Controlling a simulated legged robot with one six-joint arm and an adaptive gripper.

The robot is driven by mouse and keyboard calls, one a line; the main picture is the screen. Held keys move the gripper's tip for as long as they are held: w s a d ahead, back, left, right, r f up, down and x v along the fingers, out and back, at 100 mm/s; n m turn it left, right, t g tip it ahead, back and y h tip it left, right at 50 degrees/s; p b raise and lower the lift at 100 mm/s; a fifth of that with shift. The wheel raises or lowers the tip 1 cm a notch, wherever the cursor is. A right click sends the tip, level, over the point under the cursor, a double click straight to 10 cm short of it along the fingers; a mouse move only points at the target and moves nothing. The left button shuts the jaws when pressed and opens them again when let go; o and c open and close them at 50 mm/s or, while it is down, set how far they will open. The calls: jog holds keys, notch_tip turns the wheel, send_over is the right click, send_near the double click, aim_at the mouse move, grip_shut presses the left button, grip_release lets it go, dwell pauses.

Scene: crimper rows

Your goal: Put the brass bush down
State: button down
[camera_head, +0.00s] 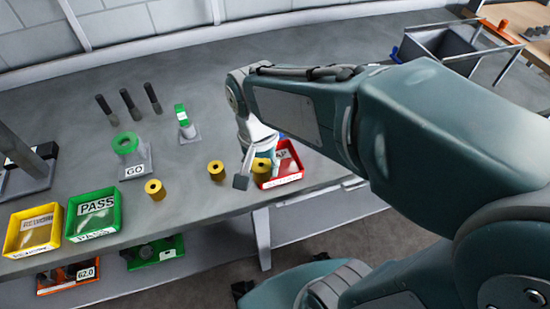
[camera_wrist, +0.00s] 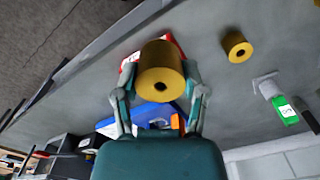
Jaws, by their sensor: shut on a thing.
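My gripper (camera_wrist: 160,76) is shut on a brass bush (camera_wrist: 160,66), a gold cylinder with a small dark hole in its end. In the head view the held bush (camera_head: 261,172) shows at the left side of a red tray (camera_head: 287,178), partly behind my gripper. The arm hides part of that tray and its label. In the wrist view the red tray (camera_wrist: 128,61) lies behind the bush. I cannot tell how high the bush is above the tray or bench. Two other brass bushes stand apart on the bench, one near (camera_head: 216,171) and one farther left (camera_head: 155,190).
A green PASS tray (camera_head: 117,211) and a yellow REWORK tray (camera_head: 10,243) stand at the bench's front left. A green ring gauge marked GO (camera_head: 125,143), a green-topped stand (camera_head: 183,120) and dark pegs (camera_head: 129,104) are farther back. Bare bench lies between them.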

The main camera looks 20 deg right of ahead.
jog(key=w+d+f, duration=0.4)
jog(key=w+f, duration=0.1)
jog(key=w+d+f, duration=0.2)
jog(key=w, duration=0.1)
jog(key=shift+d+f, duration=0.15)
jog(key=shift+d, duration=0.1)
jog(key=shift+w+a+f, duration=0.2)
jog(key=f, duration=0.1)
jog(key=a+f, duration=0.1)
jog(key=f, duration=0.1)
jog(key=shift+w+f, duration=0.1)
jog(key=shift+w, duration=0.1)
jog(key=shift+d+f, duration=0.2)
jog(key=shift+d, duration=0.5)
jog(key=shift+c, duration=0.7)
grip_release()
jog(key=shift+a+f, duration=0.1)
jog(key=shift+a, duration=0.35)
